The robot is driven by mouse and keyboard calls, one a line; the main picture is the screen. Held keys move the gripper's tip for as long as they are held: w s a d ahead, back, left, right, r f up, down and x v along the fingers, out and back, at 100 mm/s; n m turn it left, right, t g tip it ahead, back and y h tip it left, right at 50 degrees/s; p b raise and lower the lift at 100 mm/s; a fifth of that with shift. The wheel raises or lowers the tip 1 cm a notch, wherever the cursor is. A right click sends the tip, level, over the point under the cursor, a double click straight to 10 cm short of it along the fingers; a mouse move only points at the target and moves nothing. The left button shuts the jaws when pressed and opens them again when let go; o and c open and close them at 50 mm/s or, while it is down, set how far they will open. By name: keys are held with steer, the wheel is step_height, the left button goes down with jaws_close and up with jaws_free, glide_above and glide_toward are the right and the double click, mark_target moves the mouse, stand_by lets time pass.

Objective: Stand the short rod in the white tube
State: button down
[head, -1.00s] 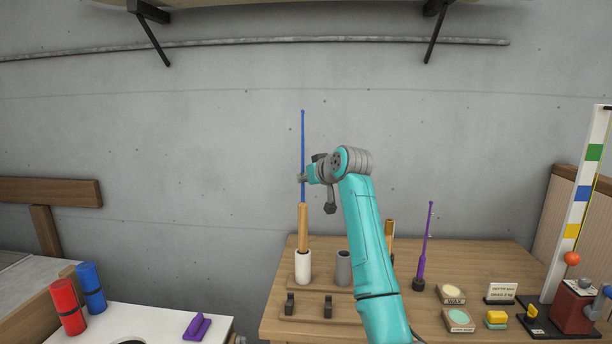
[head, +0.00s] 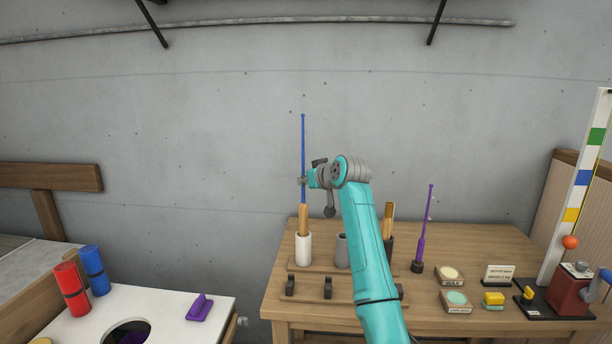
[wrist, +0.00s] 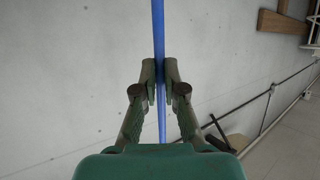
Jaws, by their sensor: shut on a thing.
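A blue rod with a wooden handle (head: 303,150) stands upright, its handle's lower end inside the white tube (head: 303,250). Part of the handle shows above the rim. How deep it goes is hidden. My gripper (head: 302,181) is shut on the blue shaft above the handle. The wrist view shows the blue rod (wrist: 158,25) between the two fingertips (wrist: 160,75). A purple rod (head: 422,235) stands in a small dark base on the right of the table.
A grey tube (head: 342,250) stands right of the white tube. A dark holder with a gold-coloured piece (head: 389,215) is partly behind my arm. Dark hooks (head: 290,285) stand in front. Tins, a sign and a red device (head: 573,292) occupy the table's right.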

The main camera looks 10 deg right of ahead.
steer(key=shift+f, duration=2.45)
steer(key=c, duration=1.2)
jaws_free()
steer(key=v, duration=1.2)
